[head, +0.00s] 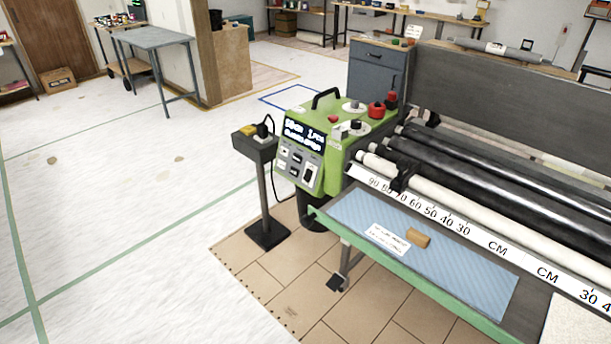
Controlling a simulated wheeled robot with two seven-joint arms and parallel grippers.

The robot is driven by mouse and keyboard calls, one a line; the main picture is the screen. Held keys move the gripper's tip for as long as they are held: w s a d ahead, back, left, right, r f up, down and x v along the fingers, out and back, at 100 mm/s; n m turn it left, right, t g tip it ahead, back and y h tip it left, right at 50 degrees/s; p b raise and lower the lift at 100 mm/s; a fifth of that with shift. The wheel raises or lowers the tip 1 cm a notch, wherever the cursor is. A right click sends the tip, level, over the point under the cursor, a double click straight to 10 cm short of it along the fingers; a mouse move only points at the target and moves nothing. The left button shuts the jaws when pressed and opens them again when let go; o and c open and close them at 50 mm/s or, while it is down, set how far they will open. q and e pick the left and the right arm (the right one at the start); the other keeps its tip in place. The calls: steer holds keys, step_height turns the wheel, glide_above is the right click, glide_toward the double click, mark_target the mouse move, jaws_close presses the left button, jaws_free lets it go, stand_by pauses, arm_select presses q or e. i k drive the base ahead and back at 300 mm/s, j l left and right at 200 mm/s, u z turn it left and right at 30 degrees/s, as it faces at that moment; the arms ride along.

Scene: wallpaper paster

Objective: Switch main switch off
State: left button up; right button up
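The wallpaper paster's green control box (325,135) stands at the left end of the machine. Its sloped front has a black display with white text (303,139) and a grey panel with buttons and a dark rocker switch (309,174), which may be the main switch. Its on or off position is too small to tell. Red knobs (376,110) and dials sit on the top of the box. Neither of my grippers is in view.
A post with a socket box (256,145) and a plugged-in cable stands just left of the control box. Rollers (480,170) and a green-edged tray with a blue sheet (460,262) extend to the right.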

mark_target(308, 174)
steer(key=i+j, duration=0.3)
steer(key=i, duration=0.2)
steer(key=i+j, duration=0.25)
steer(key=i, duration=0.2)
steer(key=i+j+u, duration=0.1)
steer(key=i+j, duration=0.2)
steer(key=i, duration=0.2)
steer(key=i+j, duration=0.25)
steer(key=i, duration=0.2)
